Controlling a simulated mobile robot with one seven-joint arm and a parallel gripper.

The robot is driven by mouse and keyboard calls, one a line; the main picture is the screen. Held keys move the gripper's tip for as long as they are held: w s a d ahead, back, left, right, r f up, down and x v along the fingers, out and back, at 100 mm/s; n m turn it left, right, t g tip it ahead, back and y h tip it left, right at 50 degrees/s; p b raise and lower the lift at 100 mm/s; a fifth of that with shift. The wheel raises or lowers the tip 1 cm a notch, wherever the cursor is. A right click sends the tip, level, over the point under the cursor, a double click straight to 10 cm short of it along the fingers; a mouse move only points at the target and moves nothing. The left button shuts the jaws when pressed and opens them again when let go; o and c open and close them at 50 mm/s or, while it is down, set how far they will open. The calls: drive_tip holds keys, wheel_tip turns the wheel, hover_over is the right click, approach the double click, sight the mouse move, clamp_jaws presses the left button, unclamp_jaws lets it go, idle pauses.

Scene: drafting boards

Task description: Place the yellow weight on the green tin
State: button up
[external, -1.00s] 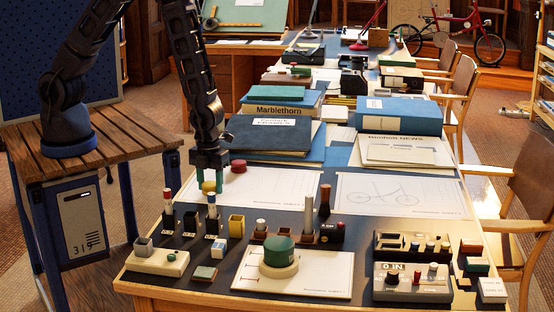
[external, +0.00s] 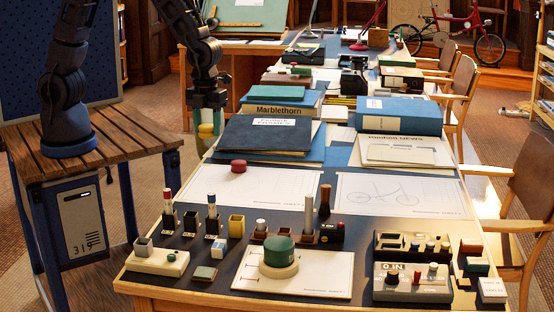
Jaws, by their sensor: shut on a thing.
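The yellow weight (external: 206,130) is a small pale-yellow piece between the green fingertips of my gripper (external: 207,122). My gripper is shut on it and holds it in the air, near the table's left edge in the picture. The green tin (external: 279,246) is a squat round piece with a cream round base. It stands on a white sheet near the front middle of the table. The weight is well apart from the tin, up and to the left of it in the picture.
A red round piece (external: 238,166) sits beside the dark books (external: 265,137). Upright tools stand in small holders (external: 212,226) left of the tin, with a yellow cup (external: 236,226) near them. A grey control box (external: 412,282) is to the right. Flat drawings (external: 400,196) lie behind.

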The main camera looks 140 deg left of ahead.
drive_tip(key=shift+w+r, duration=0.1)
drive_tip(key=shift+r, duration=0.3)
drive_tip(key=shift+w+r, duration=0.15)
drive_tip(key=shift+w, duration=0.15)
drive_tip(key=w+a+r, duration=0.1)
drive_tip(key=w+r, duration=0.1)
drive_tip(key=w, duration=0.9)
drive_tip(key=w+r, duration=0.2)
drive_tip(key=w, duration=0.9)
wheel_tip(320, 180, up, 4)
drive_tip(key=f+m, duration=0.1)
hover_over(279, 243)
wheel_tip(279, 243, down, 19)
drive_tip(key=shift+f, duration=0.15)
drive_tip(key=o, duration=1.3)
drive_tip(key=shift+f, duration=0.15)
